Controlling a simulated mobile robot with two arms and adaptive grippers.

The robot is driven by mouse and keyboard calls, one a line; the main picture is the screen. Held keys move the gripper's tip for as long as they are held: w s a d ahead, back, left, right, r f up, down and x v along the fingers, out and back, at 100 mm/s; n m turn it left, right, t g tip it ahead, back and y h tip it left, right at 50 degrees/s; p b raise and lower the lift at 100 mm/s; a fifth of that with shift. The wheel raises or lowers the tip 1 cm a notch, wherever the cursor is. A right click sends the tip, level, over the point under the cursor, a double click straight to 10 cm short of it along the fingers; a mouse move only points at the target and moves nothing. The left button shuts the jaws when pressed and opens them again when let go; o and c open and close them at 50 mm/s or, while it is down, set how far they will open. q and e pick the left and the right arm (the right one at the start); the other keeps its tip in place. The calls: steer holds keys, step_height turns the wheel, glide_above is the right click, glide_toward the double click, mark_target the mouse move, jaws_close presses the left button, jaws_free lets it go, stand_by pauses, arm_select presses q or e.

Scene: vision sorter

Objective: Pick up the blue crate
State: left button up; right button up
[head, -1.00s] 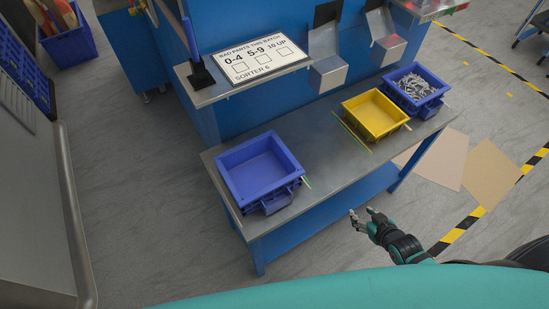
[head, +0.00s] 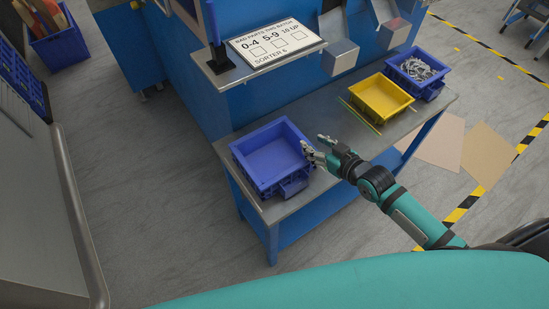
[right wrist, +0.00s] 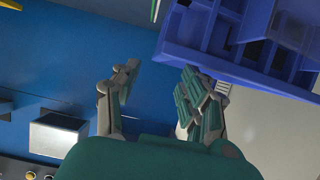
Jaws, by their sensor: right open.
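An empty blue crate (head: 247,170) stands on the left end of the metal table (head: 330,163) in the head view. My right gripper (head: 314,147) is open and empty, with its fingers at the crate's right side. In the right wrist view, the crate's ribbed outside (right wrist: 205,45) fills the upper right, close to the right-hand finger of my gripper (right wrist: 160,75). I cannot tell whether a finger touches it. My left gripper is not in view.
A yellow crate (head: 382,116) and a second blue crate with metal parts (head: 417,69) stand at the table's right end. Thin sticks (head: 360,117) lie beside the yellow crate. A sign (head: 275,45) stands on a shelf behind. The table between the empty and yellow crates is mostly clear.

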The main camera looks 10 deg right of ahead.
mark_target(301, 136)
steer(key=x, duration=0.7)
steer(key=shift+w+f+b, duration=0.15)
steer(key=shift+b, duration=0.15)
steer(key=shift+c, duration=0.2)
jaws_close()
